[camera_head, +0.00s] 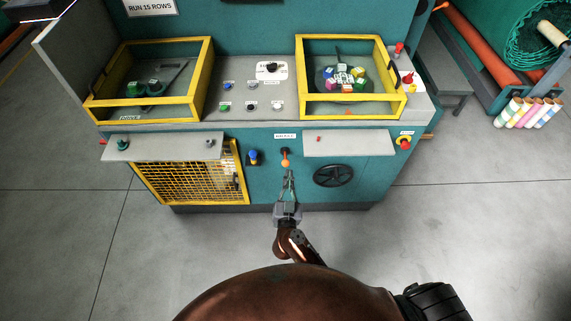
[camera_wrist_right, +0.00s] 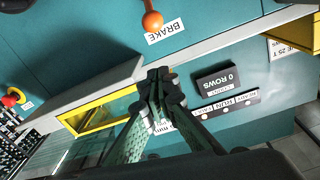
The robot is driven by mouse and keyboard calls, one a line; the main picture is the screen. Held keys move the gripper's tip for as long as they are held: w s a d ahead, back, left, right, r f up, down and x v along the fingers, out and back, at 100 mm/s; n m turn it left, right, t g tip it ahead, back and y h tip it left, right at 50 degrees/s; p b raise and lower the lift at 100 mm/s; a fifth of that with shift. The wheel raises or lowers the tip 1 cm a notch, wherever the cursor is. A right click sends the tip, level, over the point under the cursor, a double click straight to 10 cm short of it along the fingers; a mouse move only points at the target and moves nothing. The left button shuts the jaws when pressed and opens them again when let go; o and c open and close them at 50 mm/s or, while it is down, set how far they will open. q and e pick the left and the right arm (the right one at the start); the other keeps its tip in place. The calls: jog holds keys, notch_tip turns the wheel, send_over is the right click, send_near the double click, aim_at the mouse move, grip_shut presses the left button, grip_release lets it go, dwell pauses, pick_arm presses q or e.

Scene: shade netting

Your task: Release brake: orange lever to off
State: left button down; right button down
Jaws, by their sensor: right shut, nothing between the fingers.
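The orange brake lever (camera_head: 286,158) is on the front of the teal machine, below a small white label. Its round knob and short stem also show in the right wrist view (camera_wrist_right: 152,20), beside the BRAKE label (camera_wrist_right: 165,32). My right gripper (camera_head: 289,174) is just below the lever in the head view, with its fingers pointing toward the panel. In the wrist view its fingertips (camera_wrist_right: 160,78) are together and empty, with the knob apart from them. The lever's off mark cannot be made out. My left gripper is not in view.
A black handwheel (camera_head: 335,175) is right of the lever, and a blue knob (camera_head: 253,155) is left. Grey shelves (camera_head: 165,147) (camera_head: 348,143) jut out on both sides. A red emergency button (camera_head: 404,142) is farther right. Yellow mesh (camera_head: 190,175) covers the lower left.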

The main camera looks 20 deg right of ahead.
aim_at(287, 166)
jog(key=shift+a+r, duration=0.25)
jog(key=shift+r, duration=0.25)
